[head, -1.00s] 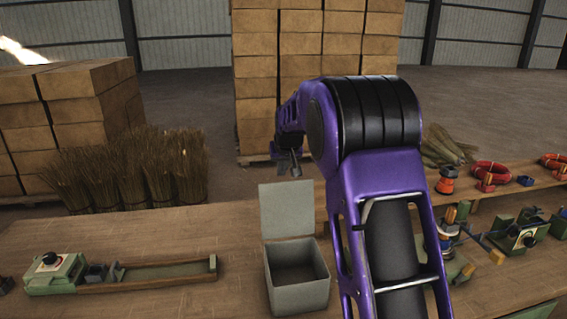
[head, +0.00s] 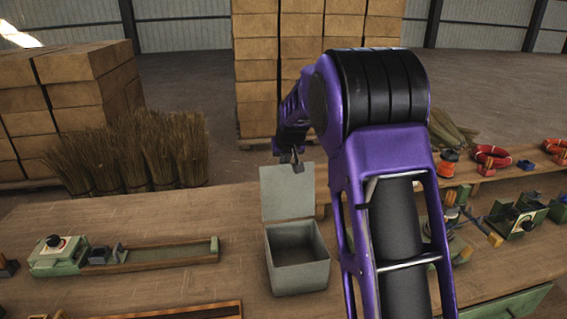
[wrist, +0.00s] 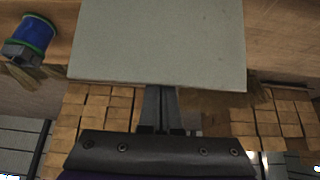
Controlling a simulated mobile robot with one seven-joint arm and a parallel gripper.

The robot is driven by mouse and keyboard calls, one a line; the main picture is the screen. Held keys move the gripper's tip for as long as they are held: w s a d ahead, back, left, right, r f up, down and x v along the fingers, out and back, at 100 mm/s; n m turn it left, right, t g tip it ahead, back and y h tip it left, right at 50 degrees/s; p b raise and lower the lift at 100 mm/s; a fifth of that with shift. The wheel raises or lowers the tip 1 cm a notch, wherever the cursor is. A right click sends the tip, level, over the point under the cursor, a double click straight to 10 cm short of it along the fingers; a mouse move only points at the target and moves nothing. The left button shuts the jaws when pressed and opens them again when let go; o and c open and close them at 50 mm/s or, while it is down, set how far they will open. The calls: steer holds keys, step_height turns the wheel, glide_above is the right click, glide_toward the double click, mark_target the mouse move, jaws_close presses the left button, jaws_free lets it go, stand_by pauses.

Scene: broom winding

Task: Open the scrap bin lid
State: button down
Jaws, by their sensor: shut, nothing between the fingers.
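The scrap bin (head: 298,278) is a grey open-topped box on the bench, with its inside showing. Its flat grey lid (head: 287,192) stands upright at the bin's back edge, so the bin is open. My gripper (head: 297,163) is at the lid's top edge, partly hidden behind it. In the wrist view the lid (wrist: 160,40) is a large pale panel, and my gripper (wrist: 160,92) has its fingers together at the panel's edge, with nothing between them. I cannot tell whether the fingers touch the lid.
A green clamp fixture with a wooden trough (head: 165,257) lies left of the bin. Broom bundles (head: 130,155) and stacked boxes (head: 70,100) stand behind. Green tools and red coils (head: 490,156) are at the right. Bench around the bin's left side is clear.

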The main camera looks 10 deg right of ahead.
mark_target(286, 168)
steer(key=s+b, duration=0.1)
steer(key=b, duration=0.2)
steer(key=shift+f+t, duration=0.15)
steer(key=shift+t, duration=0.15)
steer(key=s+b, duration=0.1)
steer(key=b, duration=0.1)
steer(key=s+t+b, duration=0.1)
steer(key=b, duration=0.2)
steer(key=shift+r+t, duration=0.3)
steer(key=shift+r, duration=0.05)
steer(key=shift+s+r+b, duration=0.4)
steer(key=shift+s+b, duration=0.2)
steer(key=shift+s, duration=0.2)
steer(key=shift+s+r, duration=0.15)
steer(key=shift+s, duration=0.35)
steer(key=shift+r, duration=0.1)
